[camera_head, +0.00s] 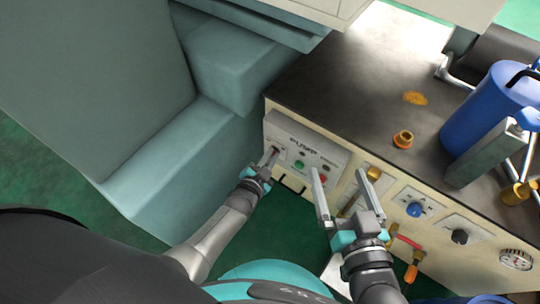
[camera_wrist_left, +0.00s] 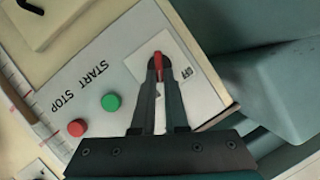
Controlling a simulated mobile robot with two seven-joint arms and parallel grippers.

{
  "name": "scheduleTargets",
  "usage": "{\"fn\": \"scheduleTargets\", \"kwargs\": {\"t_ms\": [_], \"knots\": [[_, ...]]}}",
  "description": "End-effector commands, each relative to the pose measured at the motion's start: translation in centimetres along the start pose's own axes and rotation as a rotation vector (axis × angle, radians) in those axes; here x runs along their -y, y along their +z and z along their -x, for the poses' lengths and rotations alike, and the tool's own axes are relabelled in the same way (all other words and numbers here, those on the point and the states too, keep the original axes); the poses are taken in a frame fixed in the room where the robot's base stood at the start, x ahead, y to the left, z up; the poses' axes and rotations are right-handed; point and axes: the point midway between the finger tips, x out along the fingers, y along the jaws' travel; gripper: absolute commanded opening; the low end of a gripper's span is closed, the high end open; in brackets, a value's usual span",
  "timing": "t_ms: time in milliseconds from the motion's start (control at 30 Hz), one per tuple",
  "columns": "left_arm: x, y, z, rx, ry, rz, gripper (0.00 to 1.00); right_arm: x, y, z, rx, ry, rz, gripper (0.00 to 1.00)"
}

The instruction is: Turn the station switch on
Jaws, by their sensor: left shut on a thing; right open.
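The station switch (camera_wrist_left: 158,62) is a red lever on a white plate in the left wrist view. An OFF label (camera_wrist_left: 187,73) shows beside it. My left gripper (camera_wrist_left: 161,72) is shut on the red lever, with its fingertips on both sides of it. In the head view my left gripper (camera_head: 269,160) reaches the left end of the pump panel (camera_head: 305,142), and the lever is mostly hidden by the fingers. My right gripper (camera_head: 342,178) is open and empty in front of the cabinet, right of the panel.
A green START button (camera_wrist_left: 111,102) and a red STOP button (camera_wrist_left: 76,128) sit near the switch. A blue knob (camera_head: 415,209), a black knob (camera_head: 459,236) and a gauge (camera_head: 515,259) line the cabinet front. A blue cylinder (camera_head: 485,110) stands on the dark top. Teal machine housing (camera_head: 160,150) is close on the left.

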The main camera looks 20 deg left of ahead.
Motion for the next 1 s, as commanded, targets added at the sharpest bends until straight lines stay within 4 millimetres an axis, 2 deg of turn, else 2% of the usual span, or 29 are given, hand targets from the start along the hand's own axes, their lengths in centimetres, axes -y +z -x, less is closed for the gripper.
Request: {"fn": "scheduleTargets", "kwargs": {"t_ms": [200,233,500,1000], "knots": [[0.14,-0.51,-0.31,-0.009,-0.002,-0.005,0.00,0.02,0.02,0.00,0.000,0.000,-0.001,1.00],[0.14,-0.52,-0.31,-0.009,-0.001,-0.005,0.12,0.02,0.02,0.00,0.000,0.000,-0.001,1.00],[0.04,-0.56,-0.32,-0.009,0.001,-0.004,0.41,0.02,0.03,0.00,0.000,0.000,-0.001,1.00],[0.01,-0.24,-0.12,-0.004,0.001,-0.002,0.41,0.03,0.03,0.01,0.001,-0.001,0.000,1.00]]}}
